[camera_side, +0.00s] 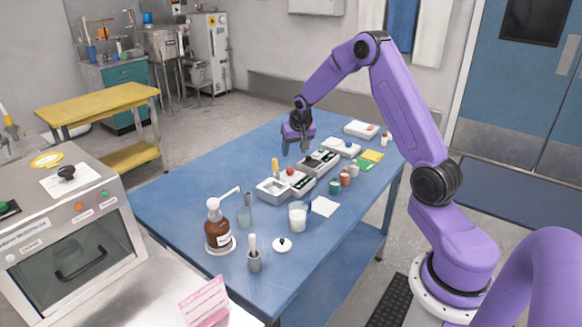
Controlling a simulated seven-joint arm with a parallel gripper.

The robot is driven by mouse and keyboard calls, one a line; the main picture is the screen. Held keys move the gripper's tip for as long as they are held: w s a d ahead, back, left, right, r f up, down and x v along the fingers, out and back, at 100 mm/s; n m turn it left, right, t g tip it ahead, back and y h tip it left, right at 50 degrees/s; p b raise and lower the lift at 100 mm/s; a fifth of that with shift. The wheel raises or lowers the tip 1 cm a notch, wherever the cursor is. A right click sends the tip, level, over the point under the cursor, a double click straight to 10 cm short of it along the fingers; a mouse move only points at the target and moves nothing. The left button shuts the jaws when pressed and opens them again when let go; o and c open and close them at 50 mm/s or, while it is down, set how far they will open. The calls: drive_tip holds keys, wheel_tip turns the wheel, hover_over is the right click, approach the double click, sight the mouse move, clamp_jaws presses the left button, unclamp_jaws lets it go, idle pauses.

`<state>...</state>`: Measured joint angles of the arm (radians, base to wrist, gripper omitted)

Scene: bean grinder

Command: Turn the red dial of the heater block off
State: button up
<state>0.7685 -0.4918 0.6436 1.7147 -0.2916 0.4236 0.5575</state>
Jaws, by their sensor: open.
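A small red dial (291,171) shows on a grey-white block (270,190) near the middle of the blue table; I take this to be the heater block. The dial's pointer is too small to read. My gripper (295,151) is open and points down, above the back side of the row of blocks. It is apart from the red dial, a little behind and above it, with nothing between its fingers.
A yellow-handled tool (275,166) stands close to the red dial. A white device with a blue knob (347,144), small jars (345,179), a glass beaker (298,216) and a brown pump bottle (216,228) stand around. The table's left part (190,185) is clear.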

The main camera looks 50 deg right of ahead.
sight(290, 169)
drive_tip(key=x, duration=0.9)
drive_tip(key=shift+w+f, duration=0.1)
drive_tip(key=shift+f, duration=0.25)
drive_tip(key=c, duration=1.1)
